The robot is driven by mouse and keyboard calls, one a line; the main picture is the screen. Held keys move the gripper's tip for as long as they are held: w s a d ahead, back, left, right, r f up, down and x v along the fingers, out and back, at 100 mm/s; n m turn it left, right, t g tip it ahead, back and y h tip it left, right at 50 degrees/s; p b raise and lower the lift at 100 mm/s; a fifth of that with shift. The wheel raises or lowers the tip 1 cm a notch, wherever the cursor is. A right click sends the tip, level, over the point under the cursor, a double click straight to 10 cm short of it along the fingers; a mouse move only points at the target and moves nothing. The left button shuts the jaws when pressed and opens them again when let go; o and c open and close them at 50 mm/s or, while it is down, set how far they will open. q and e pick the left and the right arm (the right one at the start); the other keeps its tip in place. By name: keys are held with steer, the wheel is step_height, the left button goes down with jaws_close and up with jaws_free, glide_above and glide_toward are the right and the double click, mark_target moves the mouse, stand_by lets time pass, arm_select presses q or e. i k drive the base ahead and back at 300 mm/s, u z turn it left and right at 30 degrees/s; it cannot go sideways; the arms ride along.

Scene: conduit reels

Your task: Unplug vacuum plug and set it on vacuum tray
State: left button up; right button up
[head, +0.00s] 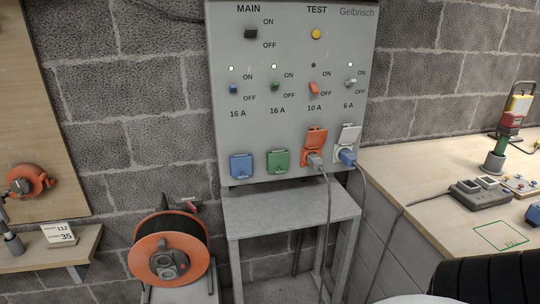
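A grey plug (315,161) sits in the socket under the open orange flap (315,139), below the 10 A label. A grey cable hangs from each plug. I cannot tell which plug is the vacuum's. No tray is clearly marked for the vacuum; a green outlined rectangle (500,236) with unreadable lettering lies on the workbench, and a bare grey stand (285,207) is below the panel. Neither of my grippers is in view.
The panel (290,115) also has shut blue (241,167) and green (278,162) flaps. The lamp above the orange switch (313,88) is dark; the other three are green. An orange reel (170,257) stands lower left. A grey socket block (482,193) is on the workbench (425,172).

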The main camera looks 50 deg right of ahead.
mark_target(315, 160)
steer(key=z, duration=0.55)
steer(key=i, duration=0.9)
steer(key=z, duration=0.85)
